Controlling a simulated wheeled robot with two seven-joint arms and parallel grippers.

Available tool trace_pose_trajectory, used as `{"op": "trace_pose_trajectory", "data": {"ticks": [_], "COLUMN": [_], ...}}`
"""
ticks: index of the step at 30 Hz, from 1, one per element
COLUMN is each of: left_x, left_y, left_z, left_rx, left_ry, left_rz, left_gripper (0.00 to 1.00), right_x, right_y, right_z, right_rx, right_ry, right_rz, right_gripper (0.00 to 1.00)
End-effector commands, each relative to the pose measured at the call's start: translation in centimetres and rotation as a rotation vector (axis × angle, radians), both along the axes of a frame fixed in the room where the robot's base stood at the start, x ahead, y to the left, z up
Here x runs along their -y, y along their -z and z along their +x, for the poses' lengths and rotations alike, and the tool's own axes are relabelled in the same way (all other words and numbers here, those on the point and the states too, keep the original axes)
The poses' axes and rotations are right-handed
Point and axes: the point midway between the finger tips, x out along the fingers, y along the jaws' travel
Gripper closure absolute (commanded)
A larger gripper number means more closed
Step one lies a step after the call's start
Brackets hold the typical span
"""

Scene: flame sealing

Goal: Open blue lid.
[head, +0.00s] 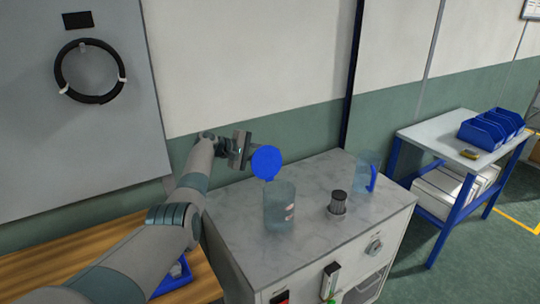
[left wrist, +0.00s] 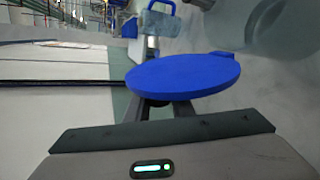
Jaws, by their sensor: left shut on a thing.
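The blue lid (head: 266,162) is a round disc raised and tilted above the rear rim of a clear bluish jar (head: 279,208). The jar stands upright on the cabinet top and its mouth is uncovered. My left gripper (head: 248,153) is at the lid's left side, shut on its edge. In the left wrist view the lid (left wrist: 183,76) lies across the fingers, hiding their tips, with a small tab on its far edge. I cannot tell whether the lid still joins the jar. My right gripper is not in view.
The grey cabinet top (head: 240,199) also holds a dark-capped cylinder (head: 338,202) and a clear pitcher with a blue handle (head: 373,179), both right of the jar. A blue-framed table (head: 431,134) with blue bins (head: 487,131) stands farther right. A wooden bench (head: 75,252) is at left.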

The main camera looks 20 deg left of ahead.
Motion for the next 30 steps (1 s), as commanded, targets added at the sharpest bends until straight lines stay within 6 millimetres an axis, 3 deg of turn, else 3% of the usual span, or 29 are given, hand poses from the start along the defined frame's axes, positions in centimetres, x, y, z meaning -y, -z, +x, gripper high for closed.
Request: {"op": "trace_pose_trajectory", "data": {"ticks": [12, 13, 15, 30], "left_x": [-0.07, -0.07, -0.06, -0.48], "left_y": [0.0, 0.0, 0.01, -0.16], "left_z": [0.03, 0.03, 0.02, -0.33], "left_rx": [-0.005, -0.005, -0.005, -0.005], "left_ry": [-0.002, -0.002, -0.002, -0.002], "left_rz": [-0.006, -0.006, -0.006, -0.006], "left_gripper": [1.0, 0.74, 0.62, 0.62], "right_x": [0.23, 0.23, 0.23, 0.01], "right_y": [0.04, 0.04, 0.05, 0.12], "right_z": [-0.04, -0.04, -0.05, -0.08], "right_rx": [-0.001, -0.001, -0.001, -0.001], "right_ry": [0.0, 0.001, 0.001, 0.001], "right_rz": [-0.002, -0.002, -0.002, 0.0], "right_gripper": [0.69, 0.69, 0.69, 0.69]}}
